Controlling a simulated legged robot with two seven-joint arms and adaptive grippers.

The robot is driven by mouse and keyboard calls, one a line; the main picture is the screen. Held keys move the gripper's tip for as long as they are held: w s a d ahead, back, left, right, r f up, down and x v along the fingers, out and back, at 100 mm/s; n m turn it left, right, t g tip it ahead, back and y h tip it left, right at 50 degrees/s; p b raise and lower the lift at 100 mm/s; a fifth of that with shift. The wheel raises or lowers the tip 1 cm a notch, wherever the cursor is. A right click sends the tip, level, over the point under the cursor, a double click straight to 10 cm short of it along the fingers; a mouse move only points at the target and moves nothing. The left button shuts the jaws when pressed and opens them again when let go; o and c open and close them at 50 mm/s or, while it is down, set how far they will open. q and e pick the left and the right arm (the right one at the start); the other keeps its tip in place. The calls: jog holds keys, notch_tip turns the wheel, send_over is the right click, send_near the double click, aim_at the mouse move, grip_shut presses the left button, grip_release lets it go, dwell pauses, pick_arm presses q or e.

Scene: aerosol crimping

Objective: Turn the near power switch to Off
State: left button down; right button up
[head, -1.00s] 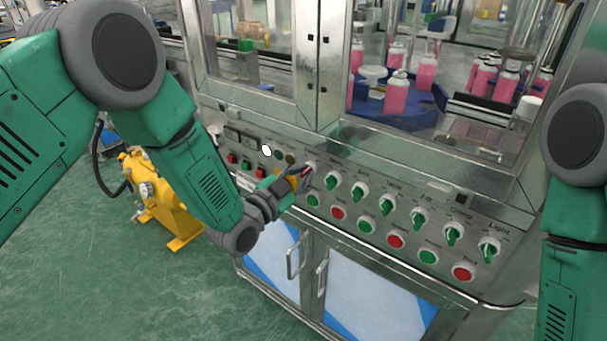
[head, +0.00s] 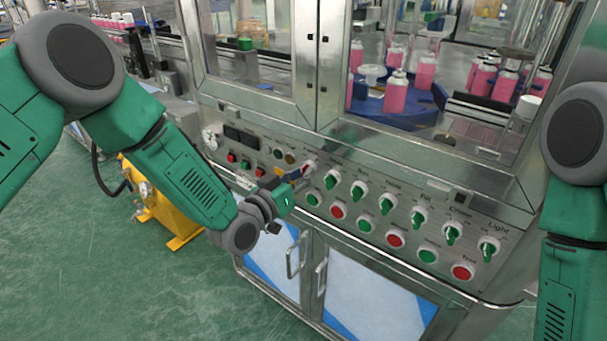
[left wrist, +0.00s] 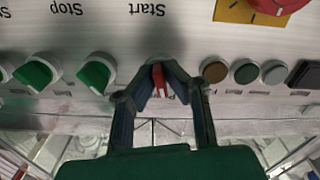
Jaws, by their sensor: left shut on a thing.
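The power switch shows in the left wrist view as a red handle (left wrist: 159,80) on a pale round base, with a partly covered label below it. My left gripper (left wrist: 160,85) has its fingers closed on both sides of this red handle. The handle points nearly straight up and down in that picture. In the head view my left gripper (head: 301,180) is at the switch on the front panel of the machine, and its fingers hide most of the switch. My right arm shows at the right edge of the head view, but its gripper is out of view.
A row of green selector knobs (head: 357,190) runs right of the switch, with green and red push buttons (head: 396,240) below. Small round indicators (left wrist: 244,71) sit close beside my left gripper. A red emergency button (left wrist: 275,4) is on a yellow plate. Cabinet handles (head: 321,280) stick out below.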

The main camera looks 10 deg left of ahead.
pick_arm(q)
jog(key=shift+f+n, duration=0.1)
jog(key=shift+n, duration=1.4)
jog(key=shift+s, duration=0.1)
jog(key=c, duration=1.7)
grip_release()
jog(key=shift+a, duration=0.1)
jog(key=v, duration=1.1)
jog(key=shift+s+a, duration=0.25)
jog(key=shift+s, duration=0.1)
